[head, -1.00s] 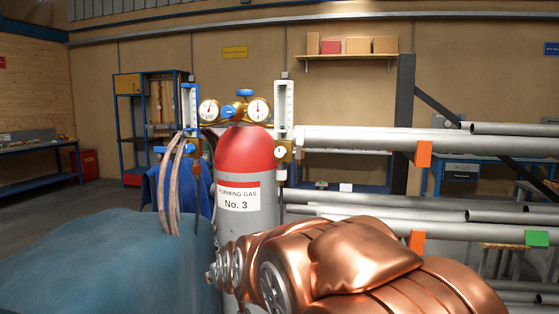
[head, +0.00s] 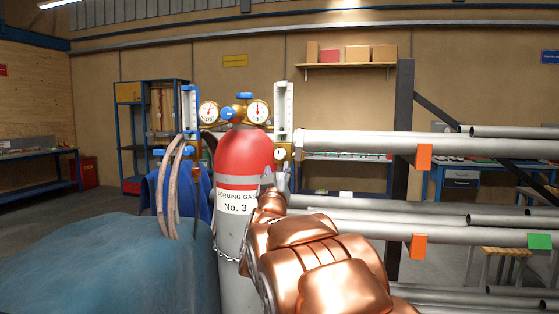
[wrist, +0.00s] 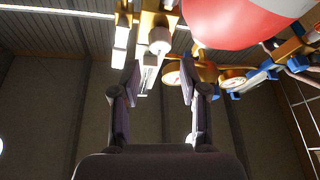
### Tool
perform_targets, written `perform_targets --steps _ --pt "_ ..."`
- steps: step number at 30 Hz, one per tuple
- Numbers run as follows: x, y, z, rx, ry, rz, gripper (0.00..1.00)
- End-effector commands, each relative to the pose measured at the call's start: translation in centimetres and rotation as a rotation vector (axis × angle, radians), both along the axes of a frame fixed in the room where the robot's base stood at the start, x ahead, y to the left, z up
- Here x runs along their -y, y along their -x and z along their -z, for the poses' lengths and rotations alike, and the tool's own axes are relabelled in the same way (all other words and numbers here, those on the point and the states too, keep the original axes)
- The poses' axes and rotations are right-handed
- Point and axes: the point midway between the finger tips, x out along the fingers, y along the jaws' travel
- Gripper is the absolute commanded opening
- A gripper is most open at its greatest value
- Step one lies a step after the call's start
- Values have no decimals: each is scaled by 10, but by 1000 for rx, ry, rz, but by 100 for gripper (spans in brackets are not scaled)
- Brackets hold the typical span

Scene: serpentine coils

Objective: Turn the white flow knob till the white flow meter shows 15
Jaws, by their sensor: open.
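The white flow meter (head: 283,105) is an upright tube to the right of the red-topped gas cylinder (head: 238,220). Its reading is too small to make out. In the wrist view the white flow knob (wrist: 159,42) hangs below a brass body, beyond and roughly between my fingertips. My gripper (wrist: 159,85) is open and empty, with one finger on each side. It also shows in the head view (head: 277,180), pointing up just below the meter's brass fitting (head: 281,154).
A blue flow meter (head: 190,105) stands left of the two round gauges (head: 258,111). Horizontal steel pipes (head: 360,142) on a rack lie close to the right of my gripper.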

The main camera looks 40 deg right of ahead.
Motion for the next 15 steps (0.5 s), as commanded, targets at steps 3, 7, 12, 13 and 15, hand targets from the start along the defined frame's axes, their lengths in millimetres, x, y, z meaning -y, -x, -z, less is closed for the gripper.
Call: perform_targets --steps 3,7,12,13,15 --pt "3 -2 -2 3 2 3 44" --pt "7 -7 -6 3 2 2 44" --pt "18 -21 -11 1 1 1 44" --pt "20 -23 -12 0 1 1 44" --pt "25 -29 -15 -1 0 2 44"
